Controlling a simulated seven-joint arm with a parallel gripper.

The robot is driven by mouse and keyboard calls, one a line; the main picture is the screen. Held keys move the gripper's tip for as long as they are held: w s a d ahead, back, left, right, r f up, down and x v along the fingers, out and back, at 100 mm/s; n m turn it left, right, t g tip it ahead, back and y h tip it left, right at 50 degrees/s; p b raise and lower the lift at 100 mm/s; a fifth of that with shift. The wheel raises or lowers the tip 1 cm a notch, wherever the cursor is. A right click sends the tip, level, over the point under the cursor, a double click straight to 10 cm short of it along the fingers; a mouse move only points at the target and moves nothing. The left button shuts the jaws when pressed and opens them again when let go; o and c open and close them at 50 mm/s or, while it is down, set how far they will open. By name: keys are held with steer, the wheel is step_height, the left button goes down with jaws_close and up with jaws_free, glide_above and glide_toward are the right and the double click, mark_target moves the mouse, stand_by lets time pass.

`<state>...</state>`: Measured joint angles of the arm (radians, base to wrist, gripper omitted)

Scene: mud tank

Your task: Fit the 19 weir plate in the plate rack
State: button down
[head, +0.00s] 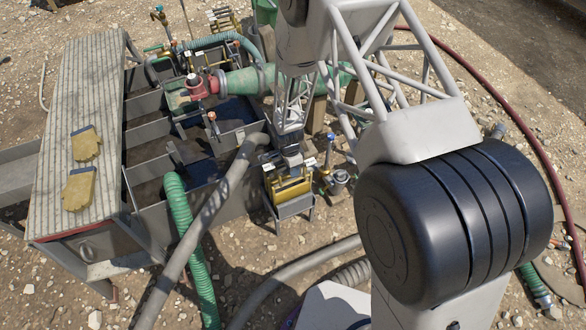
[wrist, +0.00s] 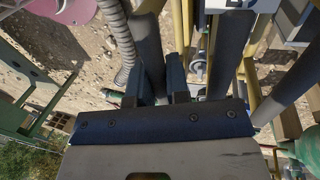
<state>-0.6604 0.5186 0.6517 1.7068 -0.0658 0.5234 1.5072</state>
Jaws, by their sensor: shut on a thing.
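In the head view my gripper (head: 292,162) points down just above the plate rack (head: 296,208), a small grey stand beside the tank. A yellow plate (head: 291,190) shows directly below the fingers, at the rack. I cannot tell from this angle how deep it sits or whether it touches the slot walls. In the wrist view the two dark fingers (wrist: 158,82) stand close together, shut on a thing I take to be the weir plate. The held edge is mostly hidden there, and I cannot read the number 19.
The grey tank (head: 150,150) with several bays stands left of the rack. A thick grey hose (head: 206,212) and a green hose (head: 188,245) cross its near side. Valves (head: 330,170) stand close right of the rack. Gloves (head: 80,188) lie on the ribbed walkway (head: 85,110).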

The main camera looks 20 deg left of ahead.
steer(key=c, duration=1)
jaws_free()
steer(key=shift+f, duration=0.1)
steer(key=shift+v, duration=3.95)
